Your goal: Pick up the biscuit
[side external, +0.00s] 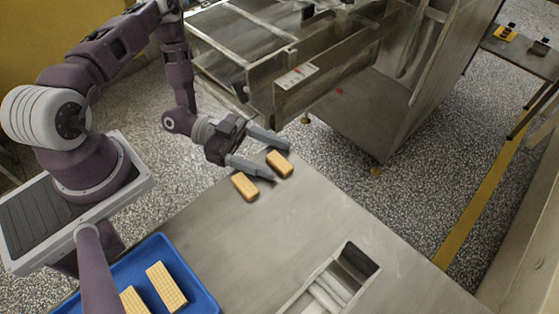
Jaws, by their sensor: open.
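Two small golden-brown biscuits lie on the steel table near its far edge. One biscuit (279,163) is to the right and the other biscuit (244,187) is nearer and to the left. My gripper (274,159) is open above this edge of the table. One finger reaches just behind the right biscuit, and the other passes between the two biscuits in the picture. The right biscuit appears between or just beneath the fingertips; I cannot tell the exact height gap. Nothing is held.
A blue tray (203,296) with pale rectangular wafers (166,287) sits at the table's lower left. A recessed slot with rollers (340,283) opens at the lower right. The steel table (290,225) is clear between them. A large steel machine (340,110) stands behind the table.

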